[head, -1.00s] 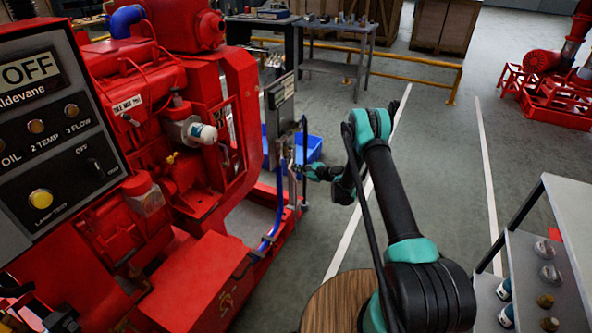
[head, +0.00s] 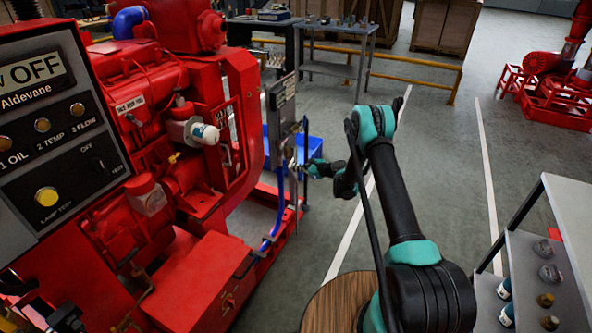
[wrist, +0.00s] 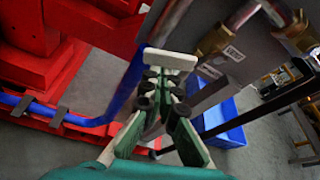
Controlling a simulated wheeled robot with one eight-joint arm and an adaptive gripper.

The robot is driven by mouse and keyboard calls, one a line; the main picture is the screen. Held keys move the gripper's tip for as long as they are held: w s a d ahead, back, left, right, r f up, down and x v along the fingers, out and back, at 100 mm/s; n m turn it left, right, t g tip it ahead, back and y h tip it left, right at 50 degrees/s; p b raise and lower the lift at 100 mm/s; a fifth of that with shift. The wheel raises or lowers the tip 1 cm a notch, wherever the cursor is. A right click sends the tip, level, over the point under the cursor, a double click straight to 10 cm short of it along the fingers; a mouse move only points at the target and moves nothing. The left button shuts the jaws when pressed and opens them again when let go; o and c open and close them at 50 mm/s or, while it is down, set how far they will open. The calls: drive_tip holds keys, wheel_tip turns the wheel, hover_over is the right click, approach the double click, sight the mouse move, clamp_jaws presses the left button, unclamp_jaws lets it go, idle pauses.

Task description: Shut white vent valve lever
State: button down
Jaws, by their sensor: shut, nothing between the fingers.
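In the wrist view a white lever (wrist: 170,59), its bar lying crosswise, shows just beyond my fingertips. My gripper (wrist: 163,92) is shut with nothing held, its dark-padded fingertips pointing at the lever. I cannot tell whether they touch it. In the head view my gripper (head: 297,168) is beside the grey upright panel (head: 281,112) at the end of the red pumpset. The lever is too small to make out there. The grey panel (wrist: 205,32) also fills the top of the wrist view, with brass fittings (wrist: 213,42) and a small label.
A blue hose (wrist: 130,88) runs close left of my gripper, down to the red frame (wrist: 75,125). A blue crate (wrist: 222,122) stands behind on the floor. A dark bar crosses at lower right. The grey floor right of my arm is open up to a shelf unit (head: 535,265).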

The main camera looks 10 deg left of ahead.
drive_tip(key=shift+s+a+r+m+g, duration=0.1)
drive_tip(key=shift+s+r+m+g, duration=0.15)
drive_tip(key=shift+r, duration=0.2)
drive_tip(key=shift+s+a+r+m+g, duration=0.1)
drive_tip(key=shift+r+m+g, duration=0.05)
drive_tip(key=shift+r+m, duration=0.25)
drive_tip(key=shift+r, duration=0.1)
drive_tip(key=s+d, duration=0.3)
drive_tip(key=d, duration=0.6)
drive_tip(key=shift+f, duration=0.4)
drive_tip(key=shift+s, duration=0.1)
idle(0.3)
